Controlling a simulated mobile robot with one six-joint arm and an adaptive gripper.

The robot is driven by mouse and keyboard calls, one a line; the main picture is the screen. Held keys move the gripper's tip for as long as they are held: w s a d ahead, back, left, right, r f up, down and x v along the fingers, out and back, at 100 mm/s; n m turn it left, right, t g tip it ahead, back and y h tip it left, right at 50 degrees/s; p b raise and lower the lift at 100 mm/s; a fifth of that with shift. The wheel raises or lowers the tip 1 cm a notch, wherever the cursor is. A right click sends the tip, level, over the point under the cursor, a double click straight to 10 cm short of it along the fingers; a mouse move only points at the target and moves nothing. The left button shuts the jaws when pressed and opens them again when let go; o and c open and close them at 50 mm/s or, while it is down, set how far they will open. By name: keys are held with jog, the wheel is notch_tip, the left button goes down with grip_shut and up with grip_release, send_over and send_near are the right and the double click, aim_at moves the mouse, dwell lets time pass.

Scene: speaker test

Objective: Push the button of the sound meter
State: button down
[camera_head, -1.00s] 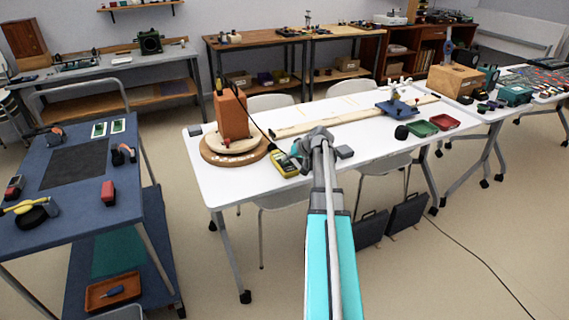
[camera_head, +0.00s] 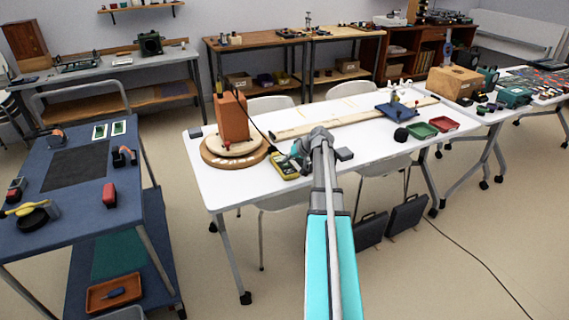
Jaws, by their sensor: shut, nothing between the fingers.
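The yellow meter with a dark face (camera_head: 284,168) lies on the white table, just right of the round wooden base; it looks like the sound meter. My gripper (camera_head: 291,157) is shut and empty, with its tips at the upper right part of the meter. My arm reaches in from the bottom of the picture. Whether the tips touch the meter or hover over it, I cannot tell. The meter's button is too small to make out, and the gripper covers part of its top end.
An orange-brown box (camera_head: 232,117) stands on the round wooden base (camera_head: 212,160) left of the meter. A long wooden board (camera_head: 345,120) lies behind my gripper. The table's front left is clear.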

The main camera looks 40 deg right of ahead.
aim_at(287, 165)
jog(key=shift+r, duration=0.35)
notch_tip(287, 165, up, 6)
jog(key=p, duration=0.6)
dwell(0.4)
jog(key=shift+f, duration=0.1)
